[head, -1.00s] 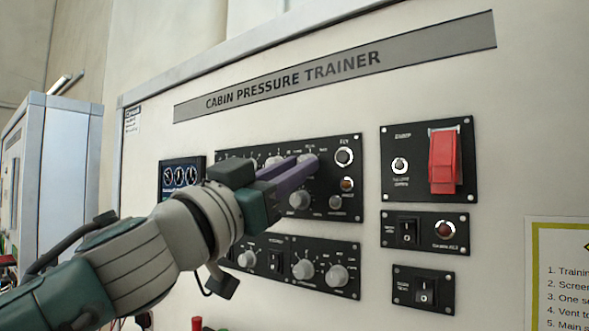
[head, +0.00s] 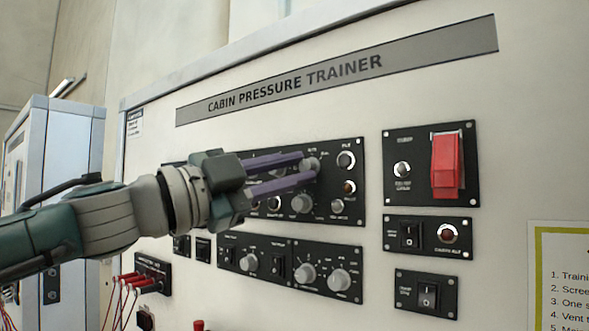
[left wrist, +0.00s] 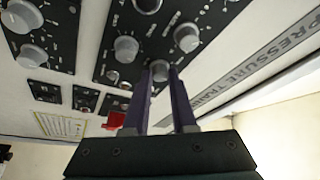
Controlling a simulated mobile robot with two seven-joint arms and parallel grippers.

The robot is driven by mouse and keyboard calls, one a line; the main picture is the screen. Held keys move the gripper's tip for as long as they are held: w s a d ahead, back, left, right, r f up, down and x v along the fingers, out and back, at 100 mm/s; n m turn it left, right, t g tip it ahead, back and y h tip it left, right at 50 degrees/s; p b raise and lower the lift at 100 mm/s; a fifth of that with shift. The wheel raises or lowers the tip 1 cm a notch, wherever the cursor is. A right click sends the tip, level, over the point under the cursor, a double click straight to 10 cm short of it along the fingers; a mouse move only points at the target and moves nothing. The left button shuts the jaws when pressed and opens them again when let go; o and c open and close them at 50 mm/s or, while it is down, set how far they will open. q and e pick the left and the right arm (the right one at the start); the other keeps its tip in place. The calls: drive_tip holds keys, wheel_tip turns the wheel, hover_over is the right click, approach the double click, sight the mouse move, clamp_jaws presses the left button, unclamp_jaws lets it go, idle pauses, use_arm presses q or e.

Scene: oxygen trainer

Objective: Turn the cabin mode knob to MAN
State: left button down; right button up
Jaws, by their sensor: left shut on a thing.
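The black mode panel (head: 352,212) sits under the CABIN PRESSURE TRAINER banner. Its grey upper knob (head: 309,164) lies between the purple fingertips of my left gripper (head: 308,167). The gripper is shut on this knob, with one finger above and one below. In the left wrist view the knob (left wrist: 187,38) shows at the tips of the fingers. The small labels around it are too blurred to read surely, so I cannot tell its setting. My right gripper is not in view.
To the right are a red guarded switch (head: 447,164) and two rocker panels. A lower knob panel (head: 312,283) and red-plugged cables (head: 140,279) are below. The space before the right side is free.

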use_arm(q)
drive_tip(key=m, duration=0.2)
drive_tip(key=m+g+p, duration=0.1)
drive_tip(key=m, duration=0.1)
drive_tip(key=m+g, duration=0.1)
drive_tip(key=m, duration=0.1)
drive_tip(key=shift+w+a+r+y+p, duration=0.1)
drive_tip(key=shift+a+r+y+p, duration=0.05)
drive_tip(key=shift+r+y+p, duration=0.2)
drive_tip(key=m+y+p, duration=0.1)
drive_tip(key=m, duration=0.2)
drive_tip(key=shift+r+g+p, duration=0.15)
drive_tip(key=shift+g+p, duration=0.2)
drive_tip(key=shift+g, duration=0.05)
drive_tip(key=shift+m+y, duration=0.25)
drive_tip(key=shift+m, duration=0.45)
drive_tip(key=shift+p, duration=0.3)
drive_tip(key=c, duration=0.7)
unclamp_jaws()
